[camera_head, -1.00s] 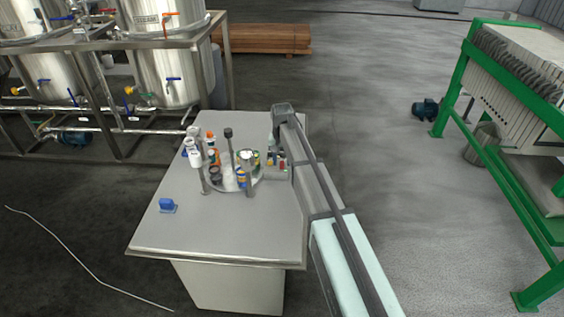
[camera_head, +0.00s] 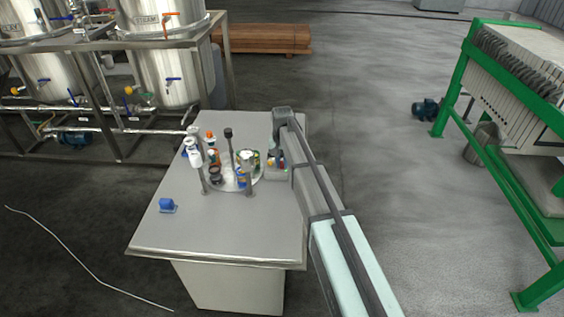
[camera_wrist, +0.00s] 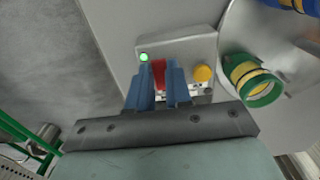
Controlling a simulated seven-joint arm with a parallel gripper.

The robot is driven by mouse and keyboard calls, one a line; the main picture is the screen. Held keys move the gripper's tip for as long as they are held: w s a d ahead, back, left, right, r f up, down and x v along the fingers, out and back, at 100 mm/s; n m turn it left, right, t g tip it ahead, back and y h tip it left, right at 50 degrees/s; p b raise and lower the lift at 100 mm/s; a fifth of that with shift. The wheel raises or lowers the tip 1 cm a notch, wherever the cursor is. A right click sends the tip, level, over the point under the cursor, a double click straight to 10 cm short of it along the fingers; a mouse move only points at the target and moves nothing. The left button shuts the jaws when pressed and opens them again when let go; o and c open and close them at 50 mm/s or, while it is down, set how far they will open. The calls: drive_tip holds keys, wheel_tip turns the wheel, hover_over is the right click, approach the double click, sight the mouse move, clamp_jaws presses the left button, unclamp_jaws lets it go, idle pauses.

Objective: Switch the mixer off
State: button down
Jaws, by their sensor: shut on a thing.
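A small grey control box (camera_wrist: 180,47) shows in the wrist view, with a lit green lamp (camera_wrist: 144,57), a red switch handle (camera_wrist: 158,72) and a yellow button (camera_wrist: 203,73). My gripper (camera_wrist: 158,84) has its blue fingers on either side of the red handle and is shut on it. In the head view the control box (camera_head: 278,174) sits on the bench at the right of the round tank top (camera_head: 228,186). My arm covers part of that area, and my fingers are not clear there.
The grey bench (camera_head: 225,225) has clear room in front. Several fittings and posts crowd the tank top. A green-ringed port (camera_wrist: 262,88) is right of the box in the wrist view.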

sight(282, 162)
drive_tip(key=shift+w, duration=0.25)
drive_tip(key=shift+g, duration=0.6)
drive_tip(key=c, duration=1)
unclamp_jaws()
drive_tip(key=shift+c, duration=0.2)
wheel_tip(282, 162, up, 14)
drive_tip(key=w, duration=0.1)
drive_tip(key=shift+w, duration=0.2)
drive_tip(key=shift+f, duration=0.1)
